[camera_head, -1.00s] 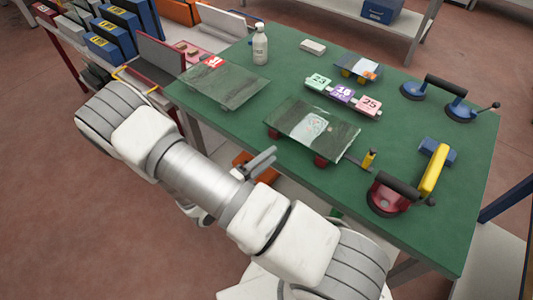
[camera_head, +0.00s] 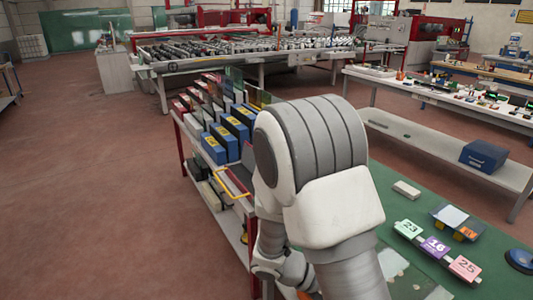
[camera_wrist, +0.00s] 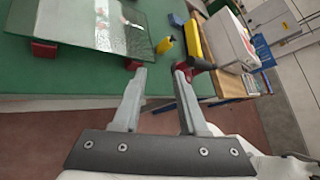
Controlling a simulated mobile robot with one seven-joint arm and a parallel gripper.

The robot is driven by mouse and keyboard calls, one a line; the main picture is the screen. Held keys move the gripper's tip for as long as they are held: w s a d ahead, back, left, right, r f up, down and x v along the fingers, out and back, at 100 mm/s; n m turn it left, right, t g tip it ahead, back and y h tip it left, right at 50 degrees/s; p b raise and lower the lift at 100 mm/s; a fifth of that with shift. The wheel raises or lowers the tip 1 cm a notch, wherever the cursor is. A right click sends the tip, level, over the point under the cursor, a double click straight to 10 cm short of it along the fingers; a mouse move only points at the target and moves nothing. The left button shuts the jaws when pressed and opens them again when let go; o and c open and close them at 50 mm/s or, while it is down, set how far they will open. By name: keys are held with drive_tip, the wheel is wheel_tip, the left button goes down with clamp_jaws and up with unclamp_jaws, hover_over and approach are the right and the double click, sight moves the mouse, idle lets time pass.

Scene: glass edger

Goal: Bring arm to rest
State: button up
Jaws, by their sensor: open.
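My gripper (camera_wrist: 160,72) is open and empty in the wrist view, with a clear gap between its two grey fingers. It points toward the front edge of the green table (camera_wrist: 70,82). A glass pane (camera_wrist: 108,22) lies on red blocks (camera_wrist: 45,53) just beyond the left finger. In the head view my bent arm fills the middle and hides much of the green table (camera_head: 405,188). The gripper itself is not seen in the head view.
Numbered blocks (camera_head: 436,247) and a white block (camera_head: 406,188) lie on the table. A rack with blue boxes (camera_head: 230,132) stands left of my arm. Open floor (camera_head: 90,170) lies at left.

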drive_tip(key=s+a+r+m+t+y, duration=0.2)
drive_tip(key=s+r+m+y, duration=0.1)
drive_tip(key=r+m, duration=0.4)
drive_tip(key=s+a+r+m+t+y+p, duration=0.1)
drive_tip(key=s+a+r+m+t+y, duration=0.1)
drive_tip(key=r+m+y, duration=0.3)
drive_tip(key=s+a+r+m+t+y, duration=0.3)
drive_tip(key=r+m, duration=0.6)
drive_tip(key=m, duration=0.3)
drive_tip(key=shift+s+m+y+p, duration=0.3)
drive_tip(key=shift+s+y, duration=0.15)
drive_tip(key=shift+y, duration=0.65)
drive_tip(key=shift+d, duration=0.2)
